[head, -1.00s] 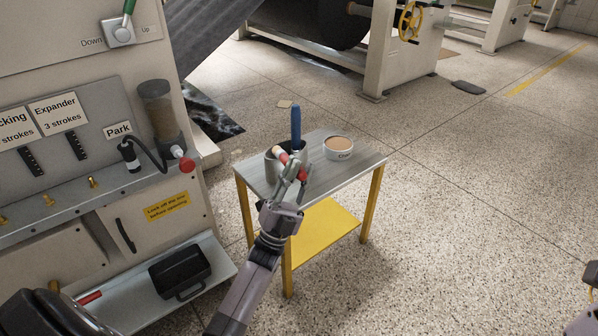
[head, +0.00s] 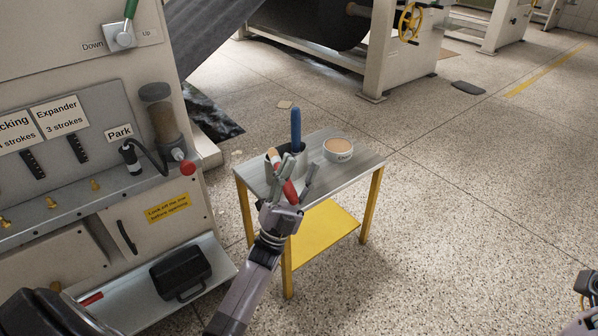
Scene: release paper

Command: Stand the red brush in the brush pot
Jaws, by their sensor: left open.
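The brush pot (head: 300,160) is a grey metal pot on the small table, with a blue brush (head: 295,130) standing upright in it. The red brush (head: 289,190) slants at the pot's near side, its red handle low and towards me and its pale end (head: 272,156) up and left at the pot. I cannot tell whether any part of it is inside the pot. My left gripper (head: 293,173) is open, its fingers spread on either side of the red brush. The gripper hides part of the pot's front. Only a piece of my right arm shows at the right edge.
A white bowl (head: 339,150) with tan contents stands right of the pot on the grey tabletop (head: 362,163). The machine panel (head: 80,140) rises close on the left, with a black case (head: 181,272) on its ledge. The floor to the right is clear.

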